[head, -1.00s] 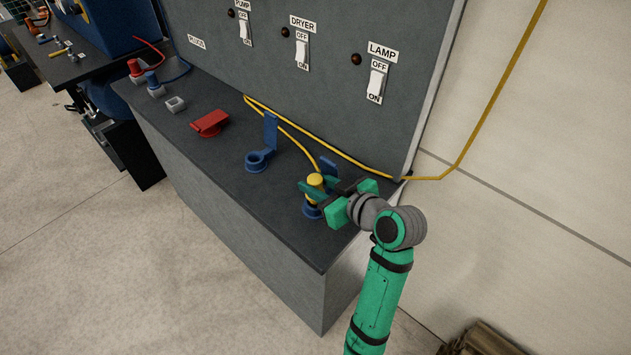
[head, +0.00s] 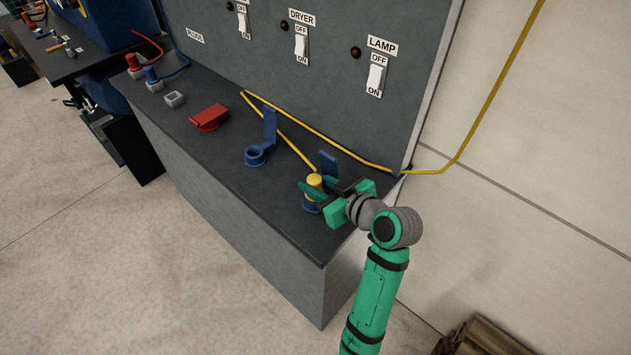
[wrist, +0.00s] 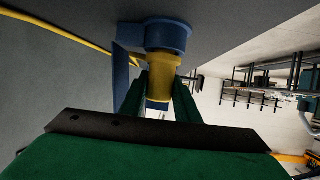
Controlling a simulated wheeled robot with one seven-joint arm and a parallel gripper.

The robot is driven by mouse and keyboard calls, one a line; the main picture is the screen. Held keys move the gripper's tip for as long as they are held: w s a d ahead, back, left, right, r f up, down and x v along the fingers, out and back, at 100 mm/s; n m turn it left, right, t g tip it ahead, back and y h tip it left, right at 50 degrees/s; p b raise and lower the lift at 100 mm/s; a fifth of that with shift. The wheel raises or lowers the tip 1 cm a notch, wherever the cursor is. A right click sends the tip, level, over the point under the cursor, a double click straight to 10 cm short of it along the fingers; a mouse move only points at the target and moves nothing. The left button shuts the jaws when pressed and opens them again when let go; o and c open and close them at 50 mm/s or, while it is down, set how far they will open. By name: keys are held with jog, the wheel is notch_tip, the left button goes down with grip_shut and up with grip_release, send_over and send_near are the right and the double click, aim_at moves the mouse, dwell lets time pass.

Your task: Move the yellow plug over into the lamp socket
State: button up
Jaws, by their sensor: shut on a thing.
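The yellow plug (head: 314,181) stands upright at the rightmost blue socket (head: 311,208), the one nearest the LAMP switch (head: 376,77). My gripper (head: 316,187) is shut on the plug from the right, one green finger on each side. In the wrist view the plug (wrist: 162,65) meets the blue socket ring (wrist: 167,36) in line with it, with its end inside the ring. How deep it sits cannot be told. The socket's blue lid (head: 328,163) stands open behind the plug.
Another blue socket (head: 256,155) with its lid up is empty to the left. A red lidded socket (head: 210,117) lies beyond it. The yellow cable (head: 285,135) runs along the dark panel. The counter's front edge is close to my gripper.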

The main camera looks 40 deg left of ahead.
jog(key=shift+f, duration=0.3)
jog(key=o, duration=1.2)
jog(key=shift+d, duration=0.1)
jog(key=v, duration=1)
jog(key=shift+d+r, duration=0.2)
jog(key=shift+d, duration=0.15)
jog(key=shift+a, duration=0.1)
